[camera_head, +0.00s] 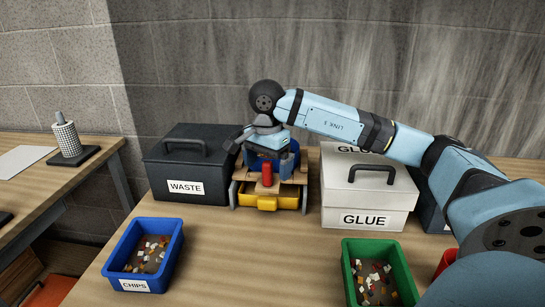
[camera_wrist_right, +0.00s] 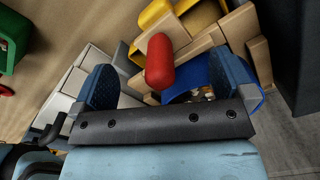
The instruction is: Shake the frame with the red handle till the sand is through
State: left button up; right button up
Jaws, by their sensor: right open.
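In the right wrist view, the red handle (camera_wrist_right: 159,62) lies ahead of and between my blue finger pads. My right gripper (camera_wrist_right: 165,82) is open and empty, above the frame. The blue part (camera_wrist_right: 176,96) holds some pale and brown bits. Sand cannot be made out. My left gripper is out of view.
A blue CHIPS crate (camera_head: 117,256) and a green crate (camera_head: 405,276) stand in front. The table between these crates is clear.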

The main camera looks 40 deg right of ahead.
notch_tip(320, 180, up, 6)
jog(key=p, duration=0.4)
jog(key=shift+r, duration=0.1)
jog(key=shift+r+p, duration=0.4)
jog(key=shift+r, duration=0.1)
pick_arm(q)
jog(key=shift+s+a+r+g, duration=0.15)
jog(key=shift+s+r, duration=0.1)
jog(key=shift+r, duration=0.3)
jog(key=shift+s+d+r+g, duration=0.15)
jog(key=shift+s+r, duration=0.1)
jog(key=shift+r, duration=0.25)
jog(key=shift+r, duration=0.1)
